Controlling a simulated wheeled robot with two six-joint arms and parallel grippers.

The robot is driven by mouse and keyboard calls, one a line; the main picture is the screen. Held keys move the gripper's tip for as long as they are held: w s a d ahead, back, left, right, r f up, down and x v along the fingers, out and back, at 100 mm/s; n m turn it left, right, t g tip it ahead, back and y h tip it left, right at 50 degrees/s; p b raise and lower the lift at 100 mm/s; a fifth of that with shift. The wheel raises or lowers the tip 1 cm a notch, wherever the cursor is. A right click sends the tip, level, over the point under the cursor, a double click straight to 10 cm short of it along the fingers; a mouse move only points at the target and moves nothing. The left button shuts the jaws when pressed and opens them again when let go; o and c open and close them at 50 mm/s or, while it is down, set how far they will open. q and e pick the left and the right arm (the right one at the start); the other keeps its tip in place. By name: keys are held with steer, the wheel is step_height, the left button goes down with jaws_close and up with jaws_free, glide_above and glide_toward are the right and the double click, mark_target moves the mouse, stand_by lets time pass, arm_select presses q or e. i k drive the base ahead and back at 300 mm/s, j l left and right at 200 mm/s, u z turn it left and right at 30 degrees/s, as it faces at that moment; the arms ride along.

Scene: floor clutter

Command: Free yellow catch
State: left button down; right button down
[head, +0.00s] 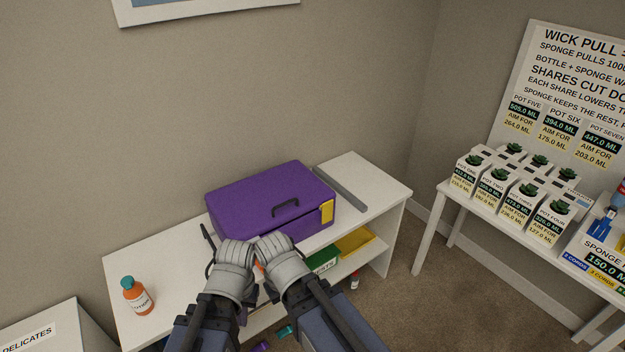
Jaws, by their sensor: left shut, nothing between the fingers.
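A purple case (265,190) with a dark handle (285,207) sits shut on the white shelf unit. The yellow catch (327,212) is on the right end of its front face. My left gripper (236,248) is shut and empty in front of the case's left part. My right gripper (274,243) is close beside it, left of the yellow catch and apart from it. I cannot tell whether its fingers are open. Both grippers hide the lower left of the case front.
An orange bottle (138,297) stands on the left of the white shelf unit (165,255). A grey bar (340,188) lies right of the case. Yellow (354,242) and green (323,260) items are on the shelf below. A table with potted plants (515,190) stands right.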

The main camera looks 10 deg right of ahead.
mark_target(327, 207)
steer(key=i+l+u, duration=0.25)
steer(key=l, duration=1)
steer(key=i+l+u, duration=0.3)
steer(key=l, duration=0.95)
steer(key=l+u, duration=0.25)
steer(key=l, duration=1.05)
steer(key=k, duration=0.05)
